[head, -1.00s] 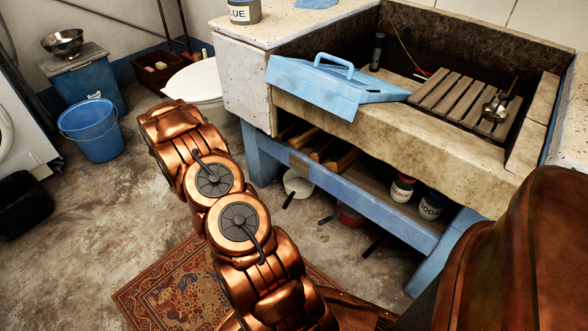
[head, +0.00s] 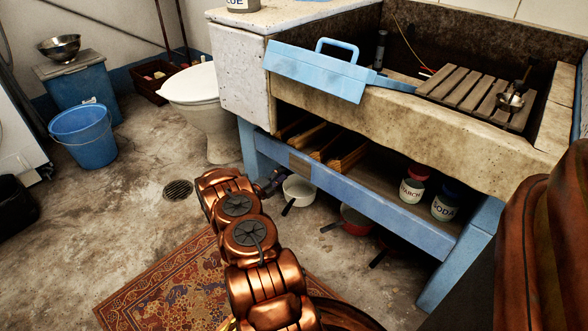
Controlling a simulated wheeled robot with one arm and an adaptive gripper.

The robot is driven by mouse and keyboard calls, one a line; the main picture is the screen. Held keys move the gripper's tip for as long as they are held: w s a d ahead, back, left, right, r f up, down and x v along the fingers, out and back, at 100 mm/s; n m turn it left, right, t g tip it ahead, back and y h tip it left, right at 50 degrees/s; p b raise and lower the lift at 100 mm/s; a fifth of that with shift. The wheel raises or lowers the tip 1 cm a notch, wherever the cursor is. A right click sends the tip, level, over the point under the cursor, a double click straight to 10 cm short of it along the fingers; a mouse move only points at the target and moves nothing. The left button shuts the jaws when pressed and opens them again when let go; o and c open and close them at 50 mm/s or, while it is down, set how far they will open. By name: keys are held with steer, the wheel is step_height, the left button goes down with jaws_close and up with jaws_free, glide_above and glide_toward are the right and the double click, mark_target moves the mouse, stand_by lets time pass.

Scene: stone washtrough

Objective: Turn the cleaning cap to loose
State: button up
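I cannot make out the cleaning cap in the head view; the space under the stone washtrough (head: 440,130) is partly in shadow and partly behind my arm. My copper arm reaches up from the bottom of the picture to the left front of the trough's blue stand (head: 370,193). A small dark part at its far end, probably my gripper (head: 272,181), shows beside the stand's left leg and a white pan. Its fingers are too small and dark to tell whether they are open or shut, or touch anything.
A blue toolbox (head: 318,72) sits on the trough's front rim, beside a slatted wooden rack (head: 470,92). A white pan (head: 298,190), a red pan (head: 356,222) and labelled tins (head: 412,190) are below. A toilet (head: 195,90), a blue bucket (head: 84,135) and a floor drain (head: 178,190) are left.

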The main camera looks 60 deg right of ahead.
steer(key=shift+b+x, duration=1.85)
steer(key=shift+x, duration=2.05)
jaws_close()
